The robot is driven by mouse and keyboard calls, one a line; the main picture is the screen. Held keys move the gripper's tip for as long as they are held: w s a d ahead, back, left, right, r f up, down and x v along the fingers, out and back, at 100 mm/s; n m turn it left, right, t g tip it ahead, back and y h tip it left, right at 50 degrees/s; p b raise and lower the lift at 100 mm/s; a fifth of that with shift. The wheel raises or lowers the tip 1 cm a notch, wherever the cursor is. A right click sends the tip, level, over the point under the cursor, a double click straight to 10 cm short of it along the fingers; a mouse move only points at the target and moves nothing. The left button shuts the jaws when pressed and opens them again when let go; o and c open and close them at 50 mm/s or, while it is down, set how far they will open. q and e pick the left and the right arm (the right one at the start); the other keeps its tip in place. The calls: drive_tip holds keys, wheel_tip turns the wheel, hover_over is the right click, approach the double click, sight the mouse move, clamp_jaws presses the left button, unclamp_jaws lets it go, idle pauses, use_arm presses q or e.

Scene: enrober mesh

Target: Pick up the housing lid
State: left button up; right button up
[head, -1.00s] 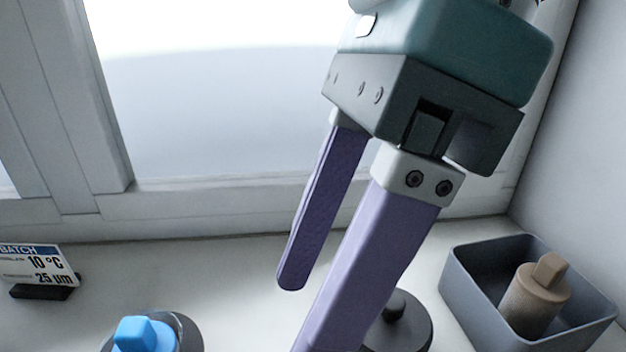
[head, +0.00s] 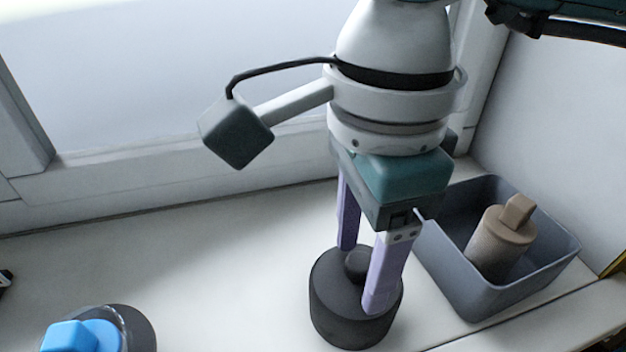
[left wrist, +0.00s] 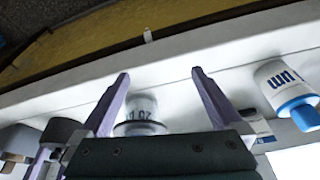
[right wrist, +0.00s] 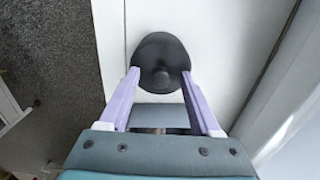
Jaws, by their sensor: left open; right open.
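The housing lid (head: 325,275) appears to be the dark round top with a small central knob, on a dark cylindrical body on the white counter. My right gripper (head: 361,278) points down over it, open, with one purple finger on each side of the knob. In the right wrist view the lid (right wrist: 160,50) lies ahead of the open fingers, with its knob centred between them. I cannot tell whether the fingers touch the lid.
A grey bin (head: 485,305) holding a tan capped cylinder (head: 497,245) stands close right of the lid. A blue-capped item (head: 85,337) is at the front left. A blue-and-white container (left wrist: 285,85) shows in the left wrist view. The counter between is clear.

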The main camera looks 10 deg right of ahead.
drive_tip(key=shift+f, duration=0.2)
clamp_jaws()
idle(0.4)
idle(0.9)
